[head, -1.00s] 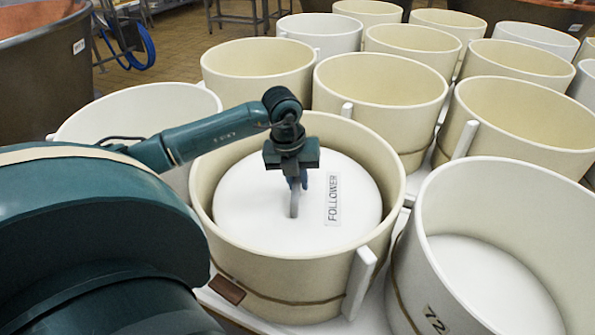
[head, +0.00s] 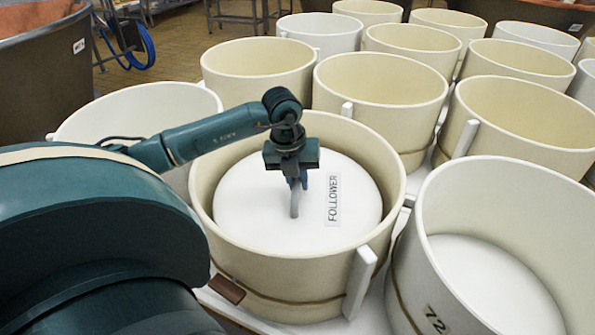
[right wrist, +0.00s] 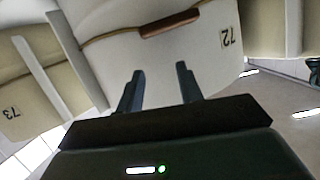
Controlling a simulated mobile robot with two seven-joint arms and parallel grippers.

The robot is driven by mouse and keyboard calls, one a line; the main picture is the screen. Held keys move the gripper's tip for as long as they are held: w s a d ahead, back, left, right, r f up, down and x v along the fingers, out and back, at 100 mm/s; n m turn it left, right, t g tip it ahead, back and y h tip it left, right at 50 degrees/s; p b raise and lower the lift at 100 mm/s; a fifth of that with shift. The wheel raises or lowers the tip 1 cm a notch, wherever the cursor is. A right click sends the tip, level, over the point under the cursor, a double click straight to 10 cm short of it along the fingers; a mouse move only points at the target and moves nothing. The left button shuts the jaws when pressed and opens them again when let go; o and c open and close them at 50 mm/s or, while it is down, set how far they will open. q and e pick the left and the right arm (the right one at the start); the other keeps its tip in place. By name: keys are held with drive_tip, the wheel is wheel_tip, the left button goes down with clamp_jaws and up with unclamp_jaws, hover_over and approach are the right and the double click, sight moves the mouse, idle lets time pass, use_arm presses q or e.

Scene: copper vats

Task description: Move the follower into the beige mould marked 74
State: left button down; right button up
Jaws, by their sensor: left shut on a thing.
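The follower (head: 255,205) is a white round disc with a "FOLLOWER" label and an upright grey handle. It lies inside a beige mould (head: 230,245), below the rim, roughly level. My left gripper (head: 297,182) reaches down into this mould and is shut on the follower's handle. This mould's number does not show in the head view. No mould with a readable 74 is in view. My right gripper (right wrist: 160,82) shows in the right wrist view with its fingers apart and nothing between them.
Several beige and white moulds (head: 380,80) crowd behind. A copper vat (head: 35,60) stands back left.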

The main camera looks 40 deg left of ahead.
use_arm(q)
drive_tip(key=shift+w+f+b, duration=0.1)
drive_tip(key=shift+f+b, duration=0.4)
drive_tip(key=shift+f, duration=0.1)
use_arm(e)
drive_tip(key=shift+f, duration=0.5)
idle(0.3)
use_arm(q)
drive_tip(key=c, duration=1.3)
unclamp_jaws()
drive_tip(key=shift+s+f, duration=0.2)
drive_tip(key=shift+a+r, duration=0.1)
drive_tip(key=shift+r, duration=1.2)
wheel_tip(320, 180, up, 11)
drive_tip(key=s+p, duration=0.1)
drive_tip(key=s, duration=0.1)
drive_tip(key=shift+a+f+p, duration=0.15)
drive_tip(key=shift+a+p, duration=0.1)
drive_tip(key=shift+p, duration=0.05)
use_arm(e)
drive_tip(key=shift+w+a+r, duration=0.15)
drive_tip(key=shift+r, duration=0.4)
